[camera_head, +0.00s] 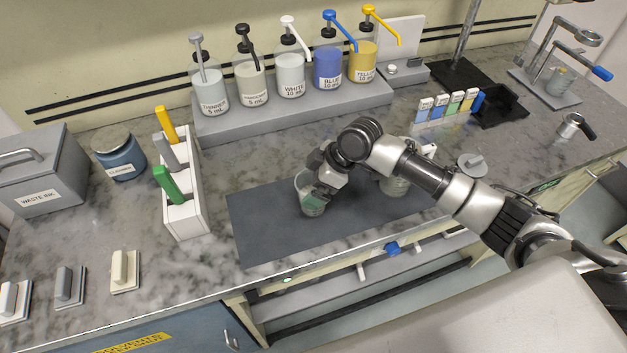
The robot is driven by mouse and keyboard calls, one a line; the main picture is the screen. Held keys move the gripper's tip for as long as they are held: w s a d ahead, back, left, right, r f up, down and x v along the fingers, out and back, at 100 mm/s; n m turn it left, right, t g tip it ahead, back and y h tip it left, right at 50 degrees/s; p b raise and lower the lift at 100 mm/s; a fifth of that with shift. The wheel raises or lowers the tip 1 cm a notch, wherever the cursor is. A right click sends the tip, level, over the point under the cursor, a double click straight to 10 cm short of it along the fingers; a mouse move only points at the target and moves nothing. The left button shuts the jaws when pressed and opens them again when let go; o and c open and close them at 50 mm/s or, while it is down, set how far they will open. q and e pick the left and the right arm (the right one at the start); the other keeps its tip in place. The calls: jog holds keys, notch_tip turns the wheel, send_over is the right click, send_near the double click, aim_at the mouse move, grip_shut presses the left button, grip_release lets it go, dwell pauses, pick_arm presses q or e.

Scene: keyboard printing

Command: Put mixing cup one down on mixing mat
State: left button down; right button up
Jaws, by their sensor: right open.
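The mixing mat is a dark grey rectangle (262,222) at the counter's front. One clear cup with a greenish tint (312,205) stands upright on its left half. A second cup (396,184) is on the mat farther right, partly hidden behind my right arm. No label shows on either cup, so I cannot tell which is mixing cup one. My right gripper (318,188) is open at the left cup's right side, very close to its rim. Whether it touches the cup is unclear. My left gripper is not in view.
Pump bottles (290,75) stand on a grey riser (240,122) behind the mat. A white rack (190,215) with coloured handles stands left of it. The mat's front left is bare.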

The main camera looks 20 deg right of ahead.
jog(key=b+v, duration=0.1)
jog(key=v, duration=1.1)
jog(key=shift+b, duration=0.4)
